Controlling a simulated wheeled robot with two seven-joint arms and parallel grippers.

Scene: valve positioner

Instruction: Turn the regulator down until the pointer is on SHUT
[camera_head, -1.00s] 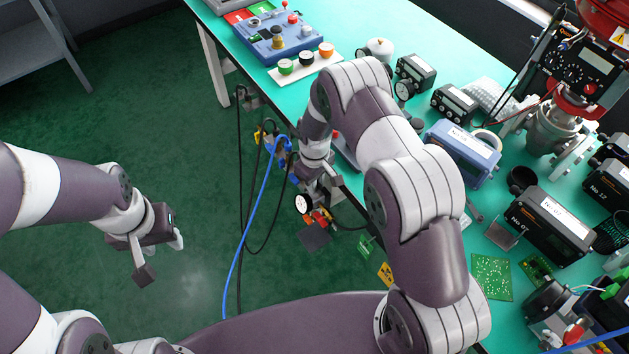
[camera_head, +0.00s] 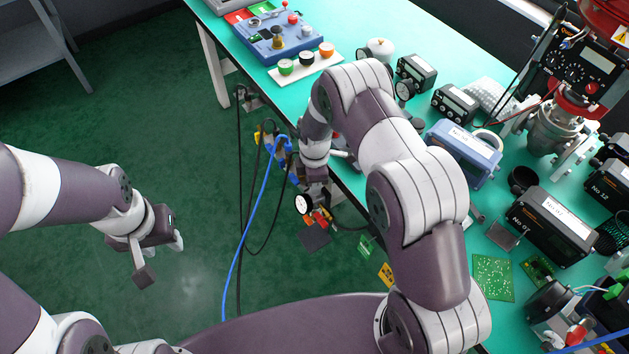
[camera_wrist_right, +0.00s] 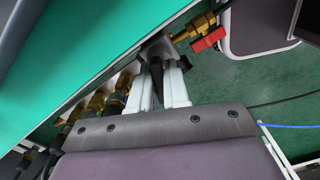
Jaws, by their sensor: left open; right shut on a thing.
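The regulator sits under the table's front edge. Its round white-faced gauge (camera_head: 303,204) shows in the head view, but I cannot read a pointer or a SHUT mark. My right gripper (camera_head: 318,188) is at the regulator, below the edge. In the right wrist view its two pale fingers (camera_wrist_right: 162,88) are shut on a dark part, seemingly the regulator knob (camera_wrist_right: 156,70), mostly hidden between them. My left gripper (camera_head: 161,260) is open and empty over the green floor, well away from the table.
A red-handled brass valve (camera_wrist_right: 208,40) is close beside the right fingers, with several brass fittings (camera_wrist_right: 97,103) on the other side. A blue hose (camera_head: 246,225) and black cables hang below the table (camera_head: 350,182). Instruments crowd the tabletop.

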